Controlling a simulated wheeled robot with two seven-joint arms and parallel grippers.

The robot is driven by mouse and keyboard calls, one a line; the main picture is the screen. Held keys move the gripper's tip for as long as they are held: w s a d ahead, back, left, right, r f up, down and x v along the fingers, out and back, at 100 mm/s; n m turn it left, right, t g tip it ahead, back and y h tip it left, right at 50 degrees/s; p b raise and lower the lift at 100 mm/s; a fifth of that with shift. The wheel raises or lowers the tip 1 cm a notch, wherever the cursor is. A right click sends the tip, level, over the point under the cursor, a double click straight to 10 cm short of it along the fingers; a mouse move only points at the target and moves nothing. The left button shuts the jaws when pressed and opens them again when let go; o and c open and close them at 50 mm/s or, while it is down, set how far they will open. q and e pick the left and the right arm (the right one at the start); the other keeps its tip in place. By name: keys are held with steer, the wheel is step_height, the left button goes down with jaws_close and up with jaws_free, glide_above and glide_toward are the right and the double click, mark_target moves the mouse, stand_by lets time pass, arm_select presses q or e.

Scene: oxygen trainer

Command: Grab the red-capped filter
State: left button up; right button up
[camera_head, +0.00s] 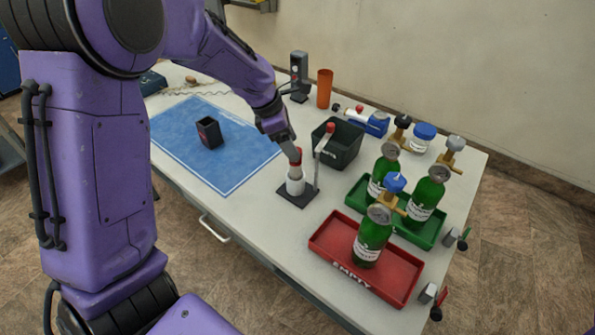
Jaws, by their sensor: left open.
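The red-capped filter (295,187) is a white cylinder with a red top, standing upright on a small black base (297,197) near the front edge of the table. My left gripper (294,157) reaches down to it from above, with its fingertips at the red cap. It is open, and it partly hides the cap. I cannot tell whether the fingers touch the cap. My right gripper is not in view.
A red tray (328,235) and a green tray (432,230) with green bottles are at right. A blue mat (235,180) with a dark cup (209,133) lies at left.

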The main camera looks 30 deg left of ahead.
mark_target(295, 171)
arm_select(q)
steer(key=x, duration=0.5)
steer(key=shift+s+d+f, duration=0.1)
steer(key=shift+d+f, duration=0.05)
steer(key=shift+f, duration=0.25)
steer(key=c, duration=1.1)
steer(key=shift+r, duration=0.1)
